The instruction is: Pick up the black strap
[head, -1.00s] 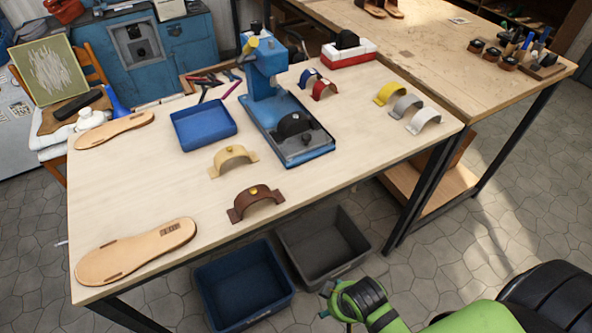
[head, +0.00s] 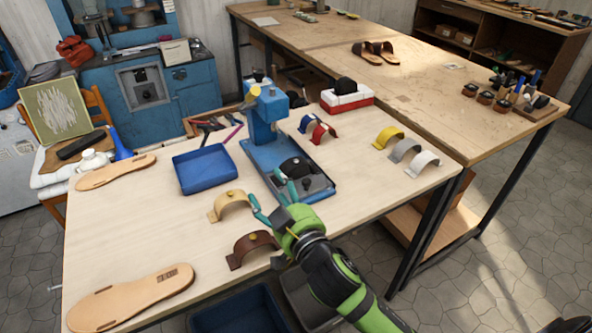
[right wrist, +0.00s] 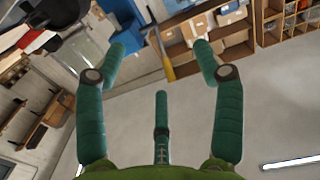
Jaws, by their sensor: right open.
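A black arched strap (head: 296,168) sits on the bed of the blue press (head: 264,118), partly behind my right gripper. A second black rounded piece (head: 346,86) rests on a red and white block (head: 346,101) further back. My right gripper (head: 269,188) is open and empty, its green fingers in front of the press at its near end. In the right wrist view the open fingers (right wrist: 163,48) have nothing between them. My left gripper is not in view.
A tan strap (head: 231,203) and a brown strap (head: 252,246) stand close to the right gripper. A blue tray (head: 205,168) is left of the press. Yellow, grey and white straps stand at the right, with bare tabletop (head: 365,185) in front.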

